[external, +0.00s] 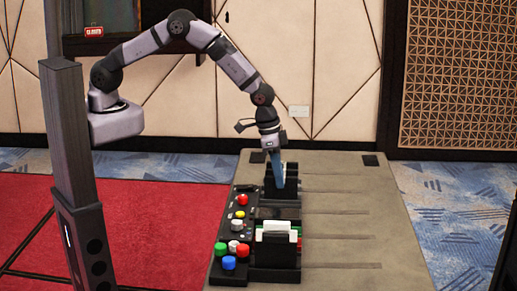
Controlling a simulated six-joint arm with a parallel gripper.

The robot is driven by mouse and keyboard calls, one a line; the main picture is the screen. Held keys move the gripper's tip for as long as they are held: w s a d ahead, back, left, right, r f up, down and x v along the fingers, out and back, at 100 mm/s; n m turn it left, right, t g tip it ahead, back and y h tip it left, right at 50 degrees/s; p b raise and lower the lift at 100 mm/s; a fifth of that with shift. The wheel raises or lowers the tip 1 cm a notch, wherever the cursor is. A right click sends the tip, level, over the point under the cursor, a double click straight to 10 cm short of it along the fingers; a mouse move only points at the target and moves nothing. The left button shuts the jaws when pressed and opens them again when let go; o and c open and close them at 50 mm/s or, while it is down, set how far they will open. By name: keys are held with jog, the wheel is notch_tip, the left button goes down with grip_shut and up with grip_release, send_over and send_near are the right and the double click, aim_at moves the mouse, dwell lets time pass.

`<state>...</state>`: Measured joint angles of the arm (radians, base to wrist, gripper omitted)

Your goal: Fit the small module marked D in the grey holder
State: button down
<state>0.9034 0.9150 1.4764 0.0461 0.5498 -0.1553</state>
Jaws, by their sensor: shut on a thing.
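My gripper (274,149) points down over the far dark grey holder (282,188). It is shut on a thin blue module (277,160). The module's lower end is at the far holder's opening; I cannot tell how deep it sits. A light-coloured piece shows beside it in that holder. A nearer black holder (276,254) holds white, green and red upright pieces. No letter D can be read on any piece at this size, and I cannot tell which holder is the named grey one.
A black panel left of the holders carries several coloured knobs, with a blue knob (229,263) and a green knob (220,249) nearest. The grey table (345,215) is mostly clear on the right, with thin grooves. A dark post (75,160) stands at the left.

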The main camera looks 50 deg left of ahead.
jog(key=c, duration=1.5)
grip_release()
jog(key=shift+o, duration=0.2)
jog(key=shift+r, duration=0.1)
jog(key=shift+r+p, duration=2.7)
jog(key=shift+r, duration=1.2)
